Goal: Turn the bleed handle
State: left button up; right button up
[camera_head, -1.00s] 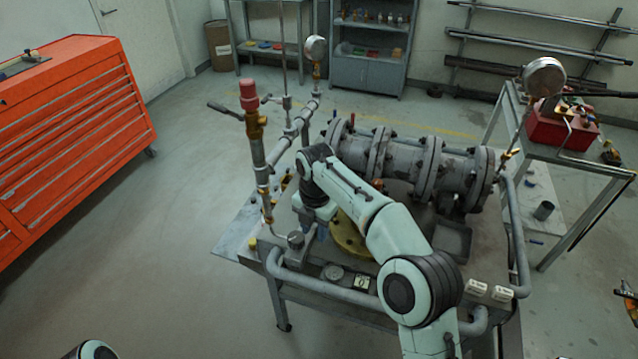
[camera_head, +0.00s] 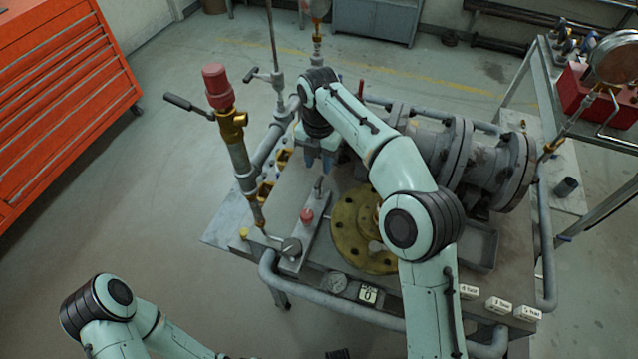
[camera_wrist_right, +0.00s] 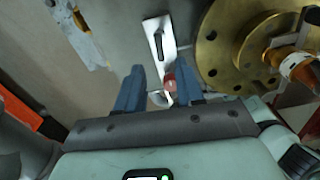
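I cannot tell for certain which lever is the bleed handle. A small upright lever (camera_head: 318,187) stands on a narrow grey panel (camera_head: 312,235) with a red button (camera_head: 306,215) and a dark knob (camera_head: 291,247). The lever (camera_wrist_right: 158,46) and red button (camera_wrist_right: 170,82) also show in the right wrist view. A dark-gripped lever (camera_head: 187,106) juts left from the red-capped brass valve (camera_head: 230,122). My right gripper (camera_head: 318,168) is above the panel's far end, its blue fingers (camera_wrist_right: 160,78) apart and nothing held between them. My left gripper is out of view.
A brass flange (camera_head: 350,240) lies right of the panel. Large grey flanged pipes (camera_head: 455,150) stand behind my right arm. A grey pipe rail (camera_head: 330,300) runs along the bench front. A red tool cabinet (camera_head: 60,90) stands left, with open floor between.

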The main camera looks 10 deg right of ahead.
aim_at(319, 181)
notch_tip(319, 181, down, 10)
jog(key=shift+w+f+b, duration=0.1)
jog(key=shift+f+b, duration=0.1)
jog(key=shift+b, duration=0.95)
grip_shut()
